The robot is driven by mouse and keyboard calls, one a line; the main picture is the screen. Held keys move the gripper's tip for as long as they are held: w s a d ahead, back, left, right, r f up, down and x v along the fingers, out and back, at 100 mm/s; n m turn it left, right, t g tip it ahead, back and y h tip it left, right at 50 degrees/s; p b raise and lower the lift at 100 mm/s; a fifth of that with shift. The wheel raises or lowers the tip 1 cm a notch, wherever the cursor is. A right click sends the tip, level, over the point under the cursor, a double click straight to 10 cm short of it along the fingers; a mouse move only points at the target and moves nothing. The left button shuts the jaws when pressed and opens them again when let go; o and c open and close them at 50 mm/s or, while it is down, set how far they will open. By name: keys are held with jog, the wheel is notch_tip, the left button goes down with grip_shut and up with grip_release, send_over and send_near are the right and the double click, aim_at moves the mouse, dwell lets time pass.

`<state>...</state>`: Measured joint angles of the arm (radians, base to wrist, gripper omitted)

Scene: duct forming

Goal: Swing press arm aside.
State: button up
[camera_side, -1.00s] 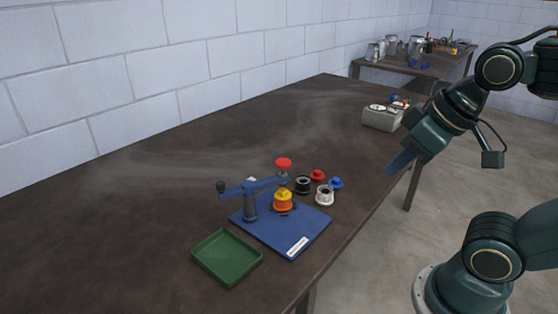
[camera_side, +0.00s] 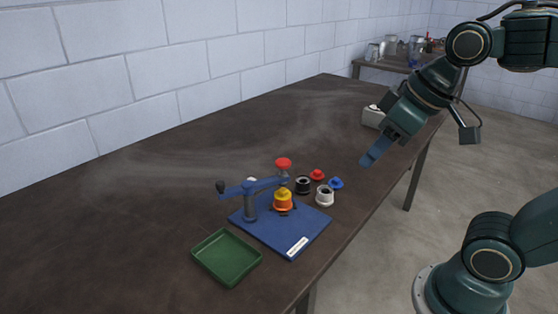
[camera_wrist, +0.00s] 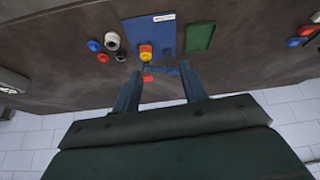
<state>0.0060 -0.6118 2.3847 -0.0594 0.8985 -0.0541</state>
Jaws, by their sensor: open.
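The blue press arm (camera_side: 236,188) sits on a grey post (camera_side: 250,207) standing on a blue base plate (camera_side: 285,236). It reaches over the yellow and orange piece (camera_side: 283,200), with a red knob (camera_side: 283,163) at that end and a dark ball at its left end. My gripper (camera_side: 368,160) is above the table's right edge, well to the right of the press and apart from it. In the wrist view its two fingers (camera_wrist: 160,90) are spread with nothing between them; the press arm (camera_wrist: 168,70) and red knob (camera_wrist: 148,78) show beyond them.
A green tray (camera_side: 228,257) lies in front of the base plate. Black (camera_side: 303,185) and white (camera_side: 325,195) rings and red (camera_side: 317,174) and blue (camera_side: 336,183) pieces stand right of the press. A grey box (camera_side: 373,117) is farther back.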

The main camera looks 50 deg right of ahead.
jog(key=w+a+r+n+g+y, duration=0.1)
jog(key=w+n, duration=0.1)
jog(key=w, duration=0.5)
jog(key=w+a+r+n, duration=0.1)
jog(key=w+a+n, duration=0.1)
jog(key=w, duration=0.5)
jog(key=n+g+y, duration=0.1)
jog(key=n+y, duration=0.1)
jog(key=n, duration=0.2)
send_over(221, 182)
jog(key=s+d, duration=0.4)
notch_tip(221, 182, down, 5)
jog(key=shift+w+f, duration=0.1)
jog(key=shift+f, duration=0.05)
jog(key=x, duration=1.3)
jog(key=shift+f, duration=0.3)
grip_shut()
